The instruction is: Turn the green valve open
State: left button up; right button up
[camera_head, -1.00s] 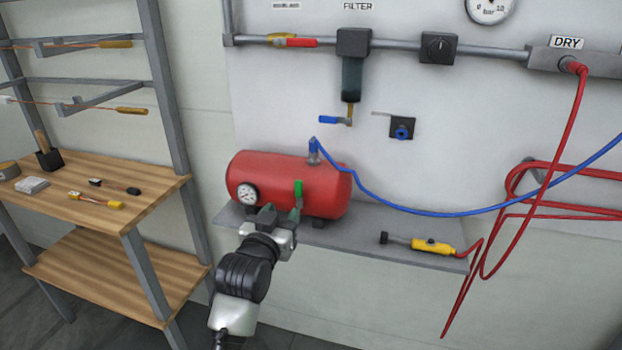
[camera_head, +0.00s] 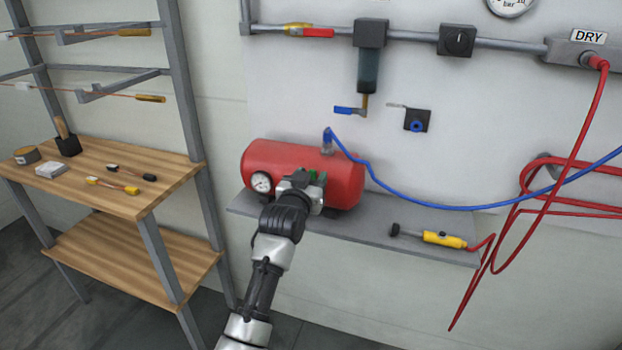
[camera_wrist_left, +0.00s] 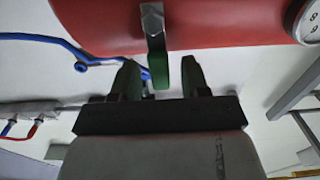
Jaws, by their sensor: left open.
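The green valve handle (camera_wrist_left: 160,72) shows in the left wrist view, hanging from a grey metal stem (camera_wrist_left: 154,28) in front of the red tank (camera_wrist_left: 220,25). My left gripper (camera_wrist_left: 161,82) is open, with one dark green finger on each side of the handle and gaps between. In the head view my left gripper (camera_head: 312,180) is at the front of the red tank (camera_head: 285,160), right of its round gauge (camera_head: 261,182). It mostly hides the valve there; the green bits are hard to tell from the fingers. My right gripper is not in view.
The tank stands on a grey shelf (camera_head: 370,225) with a yellow-handled tool (camera_head: 444,239) at its right. A blue hose (camera_head: 400,201) leaves the tank's top fitting. Red hoses (camera_head: 560,178) hang at right. A wooden bench (camera_head: 160,175) stands at left.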

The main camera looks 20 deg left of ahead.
pick_arm(q)
jog(key=shift+c, duration=0.4)
grip_shut()
